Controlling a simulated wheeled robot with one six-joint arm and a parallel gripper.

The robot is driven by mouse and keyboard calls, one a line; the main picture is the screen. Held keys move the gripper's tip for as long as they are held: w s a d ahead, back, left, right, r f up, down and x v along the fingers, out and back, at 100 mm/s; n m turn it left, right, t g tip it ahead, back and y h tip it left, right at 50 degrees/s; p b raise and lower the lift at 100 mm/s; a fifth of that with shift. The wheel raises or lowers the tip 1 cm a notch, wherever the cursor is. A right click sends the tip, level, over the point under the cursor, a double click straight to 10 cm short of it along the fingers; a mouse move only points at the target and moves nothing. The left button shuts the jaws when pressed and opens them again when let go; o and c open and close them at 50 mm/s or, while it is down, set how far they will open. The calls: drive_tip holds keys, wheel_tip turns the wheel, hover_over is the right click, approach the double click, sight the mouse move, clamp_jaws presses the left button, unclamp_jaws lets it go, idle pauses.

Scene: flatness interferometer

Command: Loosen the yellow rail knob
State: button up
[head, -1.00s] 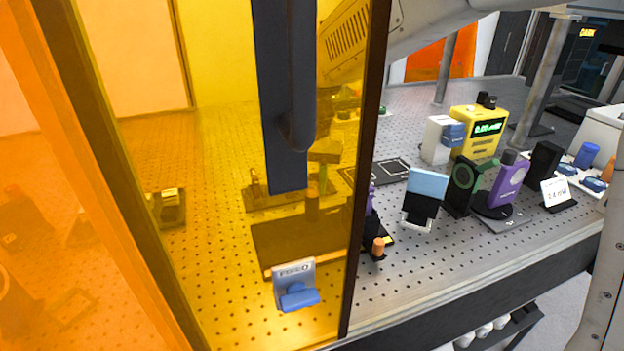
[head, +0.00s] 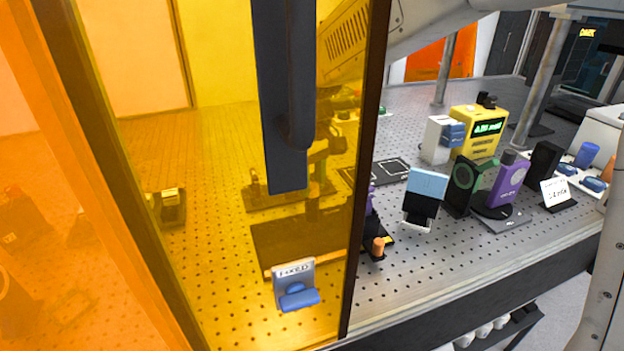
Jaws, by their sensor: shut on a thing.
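My gripper (head: 316,184) shows through the amber panel, low over the breadboard and just right of the dark vertical handle (head: 283,100). It points down at the rail assembly (head: 270,200) and is shut on a small part there, which I take to be the yellow rail knob. The amber tint hides the knob's own colour, and its outline is lost among the fingers. I cannot tell how loose it is.
A card with a blue base (head: 298,297) is in front. Right of the panel stand a yellow display box (head: 480,142), a purple device (head: 508,182) and an orange-topped peg (head: 378,245).

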drive_tip(key=shift+r+n, duration=0.1)
drive_tip(key=shift+n, duration=1.8)
drive_tip(key=o, duration=1)
wheel_tip(320, 180, up, 8)
drive_tip(key=shift+a+f, duration=0.1)
drive_tip(key=shift+f, duration=0.05)
